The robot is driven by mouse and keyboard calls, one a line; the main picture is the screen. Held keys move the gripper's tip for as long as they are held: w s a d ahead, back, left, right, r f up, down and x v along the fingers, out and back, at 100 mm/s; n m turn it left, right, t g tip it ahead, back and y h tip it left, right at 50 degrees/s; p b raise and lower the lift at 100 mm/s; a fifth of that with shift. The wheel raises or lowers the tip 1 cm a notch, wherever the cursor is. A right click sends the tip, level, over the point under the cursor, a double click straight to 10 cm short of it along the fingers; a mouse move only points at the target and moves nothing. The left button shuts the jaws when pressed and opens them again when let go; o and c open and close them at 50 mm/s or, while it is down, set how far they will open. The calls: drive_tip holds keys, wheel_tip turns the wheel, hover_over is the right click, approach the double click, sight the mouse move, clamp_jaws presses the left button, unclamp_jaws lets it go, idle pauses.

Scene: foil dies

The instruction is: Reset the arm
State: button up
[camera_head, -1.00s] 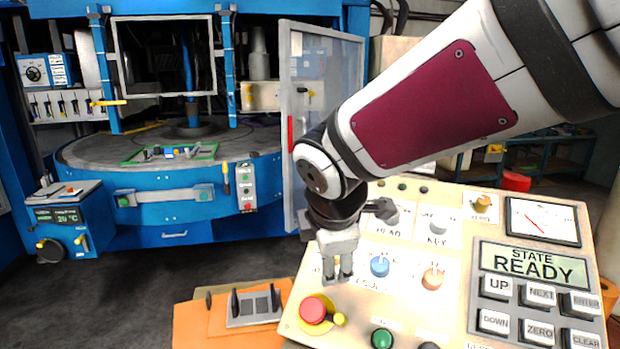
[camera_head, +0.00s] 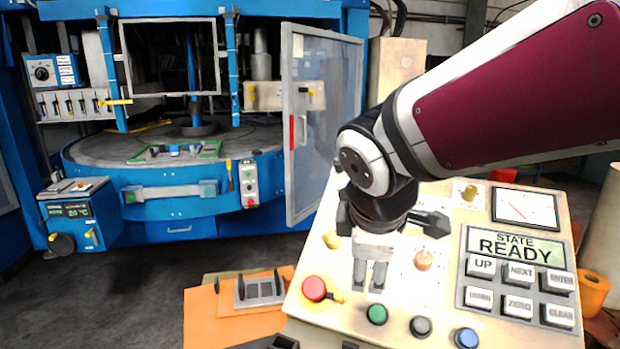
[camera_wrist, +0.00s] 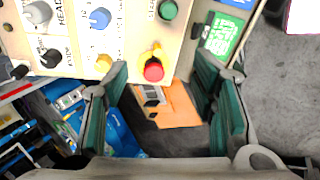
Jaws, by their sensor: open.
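My gripper (camera_head: 370,276) hangs in front of the cream control panel (camera_head: 400,322) in the head view, pointing down. In the wrist view my gripper (camera_wrist: 165,90) has its two green-lined fingers wide apart with nothing between them but background. The panel's red button with a yellow lever (camera_head: 314,289) is left of the gripper in the head view. The red button also shows in the wrist view (camera_wrist: 153,70). The panel's screen (camera_head: 514,245) reads STATE READY. My arm hides part of the panel's upper left.
A blue machine (camera_head: 180,200) with a round table stands at the back left. Its glazed door (camera_head: 325,120) stands open behind my arm. An orange board (camera_head: 205,310) with a grey holder (camera_head: 260,290) lies left of the panel. Dark floor in front of the machine is clear.

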drive_tip(key=s+d+m, duration=0.5)
drive_tip(key=s+m, duration=0.2)
drive_tip(key=s, duration=0.1)
drive_tip(key=s+d+m+y, duration=0.1)
drive_tip(key=s+d+m, duration=0.4)
drive_tip(key=s+m, duration=0.3)
drive_tip(key=shift+s+d+m+g, duration=0.15)
drive_tip(key=shift+s+m+g, duration=0.15)
drive_tip(key=shift+s+g, duration=0.1)
idle(0.6)
